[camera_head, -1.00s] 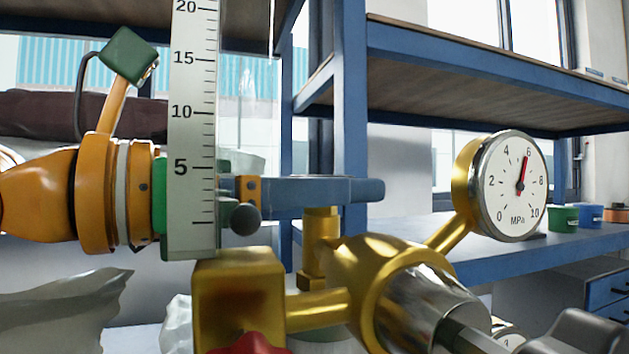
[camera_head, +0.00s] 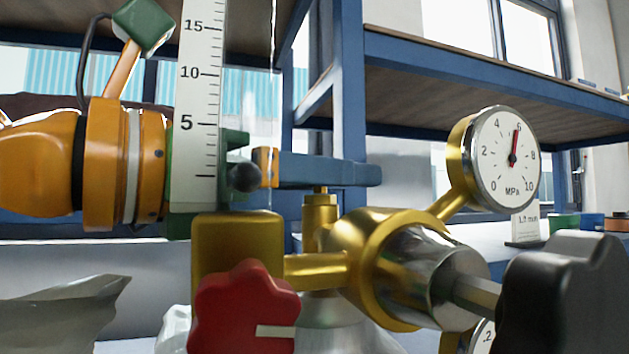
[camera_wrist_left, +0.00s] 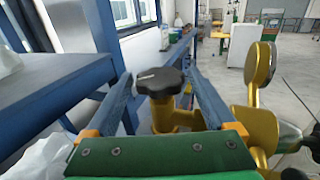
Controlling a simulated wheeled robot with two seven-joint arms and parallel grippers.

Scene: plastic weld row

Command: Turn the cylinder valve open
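The cylinder valve's black knob (camera_wrist_left: 160,82) stands on a brass stem in the left wrist view, with a pale mark on its top. My left gripper (camera_head: 372,170) is open, its two blue fingers one on each side of the knob. They show gaps to it and look apart from it. In the head view the fingers hide the knob; the brass valve stem (camera_head: 320,213) shows just below them. The grey cylinder top (camera_head: 340,338) is partly visible underneath. My right gripper is in neither view.
A brass regulator (camera_head: 385,265) carries a pressure gauge (camera_head: 504,160), needle near 6 MPa, and a big dark grey knob (camera_head: 570,295). The flowmeter's scale (camera_head: 201,105) and red knob (camera_head: 243,310) stand close to my left gripper. Blue shelving (camera_head: 348,90) is behind.

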